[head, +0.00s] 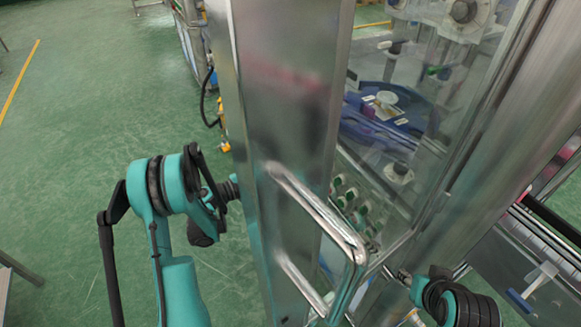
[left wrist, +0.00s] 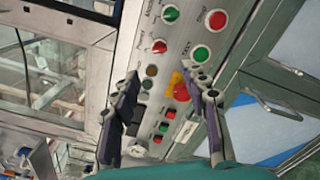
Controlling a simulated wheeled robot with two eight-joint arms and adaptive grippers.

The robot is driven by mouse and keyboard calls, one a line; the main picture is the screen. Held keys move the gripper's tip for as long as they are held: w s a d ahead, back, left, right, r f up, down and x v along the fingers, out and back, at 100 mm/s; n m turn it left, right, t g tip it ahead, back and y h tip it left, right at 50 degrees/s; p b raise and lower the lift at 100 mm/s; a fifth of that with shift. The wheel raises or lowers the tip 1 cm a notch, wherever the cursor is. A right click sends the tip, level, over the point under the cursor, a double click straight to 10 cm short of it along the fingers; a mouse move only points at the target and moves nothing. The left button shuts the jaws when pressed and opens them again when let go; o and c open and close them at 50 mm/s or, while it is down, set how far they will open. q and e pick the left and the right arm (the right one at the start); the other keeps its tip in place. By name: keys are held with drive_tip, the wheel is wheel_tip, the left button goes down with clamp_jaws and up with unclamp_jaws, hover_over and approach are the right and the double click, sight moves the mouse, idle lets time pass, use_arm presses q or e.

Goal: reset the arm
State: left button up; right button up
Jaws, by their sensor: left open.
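My left arm (head: 175,230), teal and black, comes up at the left of the head view. Its wrist end is beside the tall metal post, and the gripper's fingers are not clear there. In the left wrist view my left gripper (left wrist: 168,84) is open and empty, its two dark fingers spread in front of a control panel (left wrist: 185,72) with green and red buttons. Whether the fingers touch the panel cannot be told. My right arm (head: 455,302) shows at the lower right of the head view, near the machine's frame; its jaw state is unclear.
The metal post (head: 280,110) with a bar handle (head: 315,215) stands close in front. A clear door (head: 440,130) covers blue machine parts (head: 385,130). A conveyor (head: 540,245) is at the right. Open green floor (head: 90,130) lies at the left.

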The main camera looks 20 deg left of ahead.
use_arm(q)
drive_tip(key=shift+s+a, duration=0.25)
idle(0.3)
drive_tip(key=s+d+r+m+g+y, duration=0.5)
drive_tip(key=s+d+r+m+y, duration=0.15)
drive_tip(key=s+d, duration=0.35)
drive_tip(key=s+a+m+y, duration=0.2)
drive_tip(key=s+m+y, duration=0.1)
drive_tip(key=s, duration=0.5)
drive_tip(key=s+a+m+y, duration=0.1)
drive_tip(key=s+m+y, duration=0.2)
drive_tip(key=s, duration=0.6)
drive_tip(key=m, duration=0.2)
drive_tip(key=shift+s+a+f+m+g, duration=0.15)
drive_tip(key=shift+a+f+m+g, duration=0.15)
drive_tip(key=shift+a+f+m, duration=0.1)
